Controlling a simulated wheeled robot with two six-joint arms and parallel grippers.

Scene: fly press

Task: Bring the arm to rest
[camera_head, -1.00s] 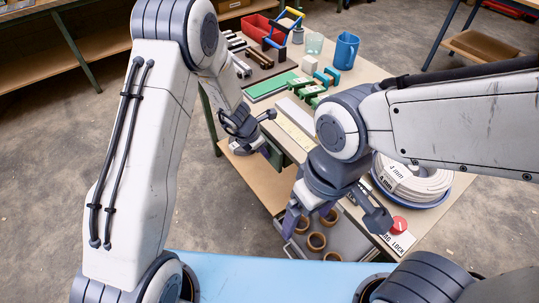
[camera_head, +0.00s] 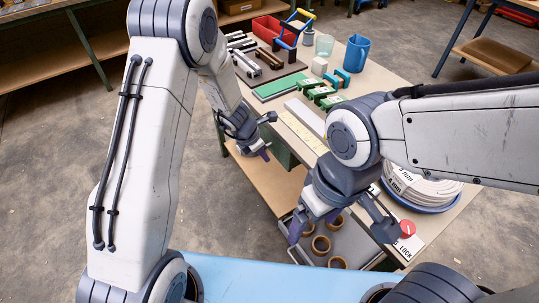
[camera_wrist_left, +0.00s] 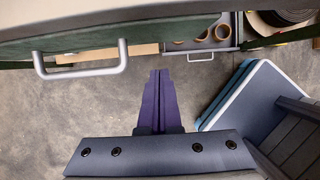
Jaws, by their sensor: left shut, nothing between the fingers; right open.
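My left gripper (camera_head: 262,152) hangs beside the near left edge of the workbench (camera_head: 357,84) in the head view, over the lower wooden shelf. Its purple fingers are shut with nothing between them, as the left wrist view (camera_wrist_left: 160,100) also shows. My right gripper (camera_head: 338,232) is in front of the bench's near end, above the open drawer (camera_head: 350,240). Its fingers are spread apart and empty. My right forearm hides part of the bench and the cable coil.
The drawer holds several brown rings (camera_head: 320,245). A red knob (camera_head: 407,227), a cable coil (camera_head: 425,188), a blue mug (camera_head: 357,52), a red bin (camera_head: 272,29) and green blocks (camera_head: 321,93) are on the bench. A drawer handle (camera_wrist_left: 82,70) juts out near my left gripper.

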